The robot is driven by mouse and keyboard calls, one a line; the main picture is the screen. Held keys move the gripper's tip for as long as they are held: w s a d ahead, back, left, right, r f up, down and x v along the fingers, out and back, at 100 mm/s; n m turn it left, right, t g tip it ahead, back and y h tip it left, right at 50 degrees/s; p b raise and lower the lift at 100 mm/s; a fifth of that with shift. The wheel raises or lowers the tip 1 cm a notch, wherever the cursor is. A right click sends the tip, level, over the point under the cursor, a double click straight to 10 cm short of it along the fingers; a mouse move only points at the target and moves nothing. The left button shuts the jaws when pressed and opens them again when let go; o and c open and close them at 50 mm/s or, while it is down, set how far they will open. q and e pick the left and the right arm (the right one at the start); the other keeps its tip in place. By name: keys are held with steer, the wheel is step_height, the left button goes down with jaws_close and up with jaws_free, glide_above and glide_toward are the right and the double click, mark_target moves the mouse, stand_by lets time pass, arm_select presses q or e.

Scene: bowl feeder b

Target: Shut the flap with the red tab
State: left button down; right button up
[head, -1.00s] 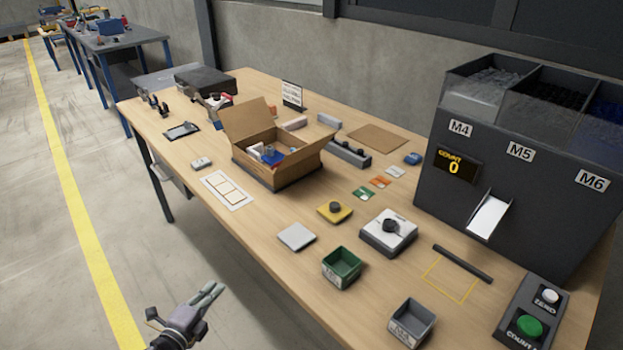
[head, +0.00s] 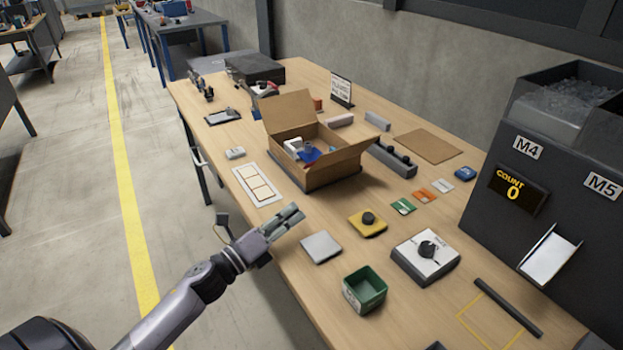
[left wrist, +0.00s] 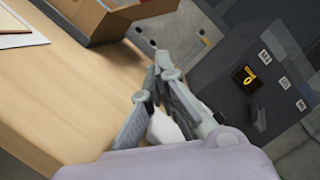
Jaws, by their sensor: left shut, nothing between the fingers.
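An open cardboard box (head: 330,178) stands on the workbench with small blue and white things inside. Its tall flap (head: 288,116) at the far left stands up, and another flap (head: 357,149) sticks out at the right. I cannot make out a red tab on either flap. My left gripper (head: 294,213) is shut and empty, in front of the box near the bench's front edge, apart from the box. In the left wrist view its fingers (left wrist: 157,82) are together, and part of the box (left wrist: 108,20) shows at the top. My right gripper is not in view.
A dark dispenser (head: 500,235) stands at the right. A small sign (head: 341,90) is behind the box.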

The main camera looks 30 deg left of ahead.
arm_select(q)
steer(key=p+x, duration=0.1)
steer(key=x, duration=0.6)
steer(key=shift+r, duration=0.1)
steer(key=shift+w+d, duration=0.2)
steer(key=shift+w, duration=0.4)
steer(key=shift+w+a+r+p, duration=0.2)
steer(key=shift+a+r+p, duration=0.15)
steer(key=shift+a, duration=0.15)
steer(key=shift+w+a+r+p, duration=0.3)
steer(key=shift+a+r, duration=0.1)
steer(key=shift+a, duration=0.15)
steer(key=shift+w+a+r, duration=0.15)
steer(key=shift+a+r, duration=0.15)
steer(key=shift+a, duration=0.15)
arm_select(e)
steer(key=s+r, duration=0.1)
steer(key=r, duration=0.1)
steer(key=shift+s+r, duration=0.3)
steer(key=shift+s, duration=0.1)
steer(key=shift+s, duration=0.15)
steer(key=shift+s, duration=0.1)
arm_select(q)
steer(key=shift+a+r+n+p, duration=0.1)
steer(key=shift+r+n+p, duration=0.25)
steer(key=shift+p, duration=0.4)
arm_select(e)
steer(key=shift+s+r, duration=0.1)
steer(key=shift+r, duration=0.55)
